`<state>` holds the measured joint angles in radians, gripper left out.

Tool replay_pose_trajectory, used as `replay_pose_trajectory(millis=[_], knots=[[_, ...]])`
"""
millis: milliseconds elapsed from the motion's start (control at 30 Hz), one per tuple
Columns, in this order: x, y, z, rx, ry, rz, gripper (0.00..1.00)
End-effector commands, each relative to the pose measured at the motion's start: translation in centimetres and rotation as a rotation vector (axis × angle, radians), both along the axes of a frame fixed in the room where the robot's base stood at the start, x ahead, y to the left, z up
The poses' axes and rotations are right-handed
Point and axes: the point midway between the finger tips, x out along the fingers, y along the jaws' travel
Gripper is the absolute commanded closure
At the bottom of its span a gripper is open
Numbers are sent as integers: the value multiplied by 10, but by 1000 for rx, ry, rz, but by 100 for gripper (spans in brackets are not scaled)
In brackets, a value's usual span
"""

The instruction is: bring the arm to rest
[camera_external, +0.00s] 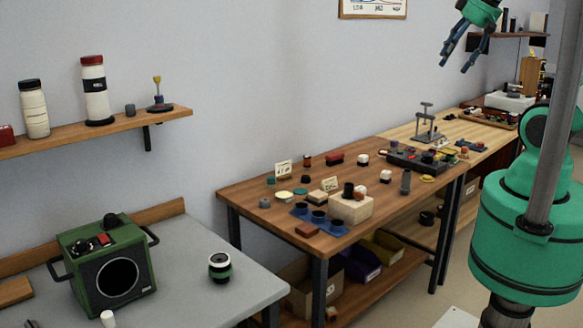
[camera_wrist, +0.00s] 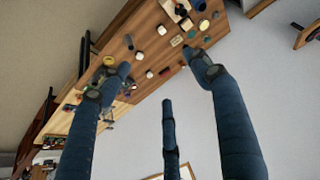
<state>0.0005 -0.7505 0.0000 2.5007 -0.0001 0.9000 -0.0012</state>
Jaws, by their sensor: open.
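My gripper (camera_external: 462,50) shows at the top right of the external view, raised high above the wooden benches. Its blue fingers are spread apart, with nothing between them. In the wrist view the fingers of my gripper (camera_wrist: 160,85) reach up into the picture, open and empty. The rest of my green arm (camera_external: 525,235) stands at the right edge of the external view. No finger touches anything.
A wooden workbench (camera_external: 265,230) with many small parts stands mid-picture. A grey table (camera_external: 200,300) at lower left holds a green speaker box (camera_external: 85,262) and a dark round jar (camera_external: 219,266). A wall shelf (camera_external: 120,127) holds bottles. Air around my gripper looks free.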

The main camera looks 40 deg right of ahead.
Motion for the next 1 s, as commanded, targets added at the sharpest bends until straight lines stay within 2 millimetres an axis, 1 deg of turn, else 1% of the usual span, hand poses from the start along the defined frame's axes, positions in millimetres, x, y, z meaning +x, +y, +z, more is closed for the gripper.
replay_pose_trajectory(millis=[167,400,500,1000], knots=[[0,0,-7,0,0,0,37],[0,0,-31,0,0,-1,37],[0,0,-36,0,0,-1,37],[0,0,-35,0,0,-1,37]])
